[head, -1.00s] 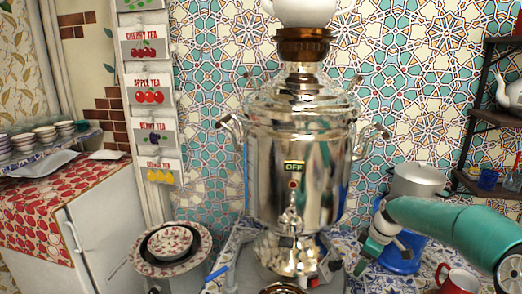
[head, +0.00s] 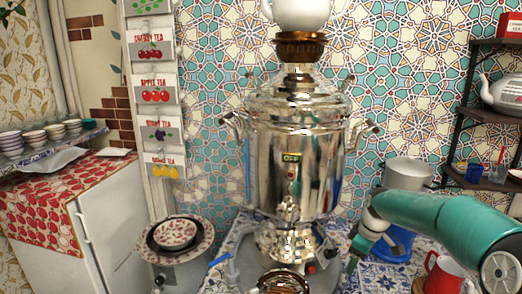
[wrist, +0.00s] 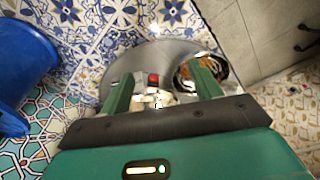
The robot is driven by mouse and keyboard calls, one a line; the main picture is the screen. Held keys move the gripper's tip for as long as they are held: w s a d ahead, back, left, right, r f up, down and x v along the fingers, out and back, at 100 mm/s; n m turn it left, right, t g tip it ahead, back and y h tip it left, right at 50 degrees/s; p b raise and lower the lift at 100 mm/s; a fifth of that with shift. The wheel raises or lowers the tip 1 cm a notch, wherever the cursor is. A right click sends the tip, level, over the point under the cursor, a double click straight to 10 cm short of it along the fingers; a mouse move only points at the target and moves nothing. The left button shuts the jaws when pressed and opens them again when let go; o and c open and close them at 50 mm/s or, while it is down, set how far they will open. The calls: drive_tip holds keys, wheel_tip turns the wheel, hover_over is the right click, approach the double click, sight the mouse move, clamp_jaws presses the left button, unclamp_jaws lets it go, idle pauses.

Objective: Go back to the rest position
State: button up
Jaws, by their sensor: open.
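My gripper (wrist: 163,90) is open, its two green fingers apart with nothing held between them in the wrist view. In the head view my gripper (head: 356,258) hangs at the lower right, beside the base of the shiny samovar (head: 295,160). The samovar carries a white teapot (head: 302,12) on top, cut off by the frame edge.
A blue container (head: 398,243) and a metal pot (head: 409,173) stand right of the samovar. A red mug (head: 445,272) is near my arm. Patterned bowls (head: 175,236) sit at left. Shelves (head: 490,122) with a grey teapot (head: 500,92) are at far right.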

drive_tip(key=s+a+r+m+h, duration=0.2)
drive_tip(key=s+a+r, duration=0.4)
drive_tip(key=s, duration=0.2)
drive_tip(key=s+a+r+m+t, duration=0.2)
drive_tip(key=s+a+m, duration=0.1)
drive_tip(key=s, duration=0.8)
drive_tip(key=s+a+r+m+t, duration=0.2)
drive_tip(key=s+a+r+m, duration=0.1)
drive_tip(key=s, duration=0.8)
drive_tip(key=shift+m+y, duration=0.3)
drive_tip(key=shift+m, duration=0.6)
